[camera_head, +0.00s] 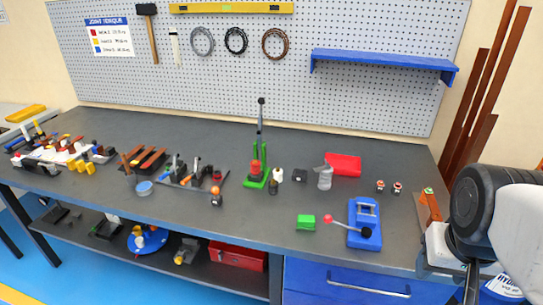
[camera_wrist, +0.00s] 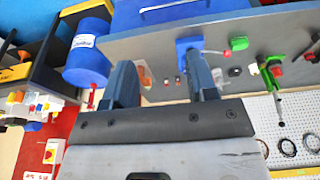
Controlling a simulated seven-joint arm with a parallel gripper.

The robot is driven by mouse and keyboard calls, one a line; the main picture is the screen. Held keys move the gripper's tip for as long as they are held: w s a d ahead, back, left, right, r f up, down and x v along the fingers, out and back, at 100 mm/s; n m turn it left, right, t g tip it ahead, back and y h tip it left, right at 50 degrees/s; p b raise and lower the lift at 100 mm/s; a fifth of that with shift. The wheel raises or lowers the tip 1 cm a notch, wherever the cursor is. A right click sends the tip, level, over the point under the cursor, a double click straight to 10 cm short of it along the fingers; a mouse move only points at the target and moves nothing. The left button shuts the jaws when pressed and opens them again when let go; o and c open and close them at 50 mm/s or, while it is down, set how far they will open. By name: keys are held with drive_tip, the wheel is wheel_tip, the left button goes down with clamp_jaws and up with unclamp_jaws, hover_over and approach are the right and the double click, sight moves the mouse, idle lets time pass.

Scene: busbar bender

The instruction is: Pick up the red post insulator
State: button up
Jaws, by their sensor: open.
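A red, post-like piece (camera_head: 255,167) stands at the base of the green upright lever tool (camera_head: 257,150), near the middle of the bench. It looks like the red post insulator, but it is too small to be certain. In the wrist view a small red piece (camera_wrist: 277,71) shows beside the green tool (camera_wrist: 272,77). My gripper (camera_wrist: 161,82) is open, with empty space between its two dark fingers. It is well away from the red piece, at the right end of the bench in the head view, where my arm partly hides it.
A blue tool with a red-knobbed lever (camera_head: 364,225) and a green block (camera_head: 306,222) stand near the front edge. A red bin (camera_head: 343,164), a grey canister (camera_head: 325,178) and two small fittings stand to the right. Several tools crowd the left.

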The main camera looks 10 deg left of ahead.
drive_tip(key=w+a+f+m+g+y, duration=0.15)
drive_tip(key=w+a+m+y, duration=0.3)
drive_tip(key=w+a, duration=0.8)
drive_tip(key=w+a+f+m+y, duration=0.2)
drive_tip(key=w+a+m+y, duration=0.3)
drive_tip(key=w+a, duration=0.75)
drive_tip(key=m+t+y, duration=0.2)
drive_tip(key=m+y, duration=0.2)
drive_tip(key=m, duration=0.7)
approach(255, 162)
drive_tip(key=a, duration=0.2)
drive_tip(key=shift+a+f+t, duration=0.1)
drive_tip(key=shift+a+t, duration=0.1)
drive_tip(key=shift+t, duration=0.05)
drive_tip(key=shift+h, duration=0.25)
drive_tip(key=shift+x, duration=1.3)
drive_tip(key=shift+x, duration=2.65)
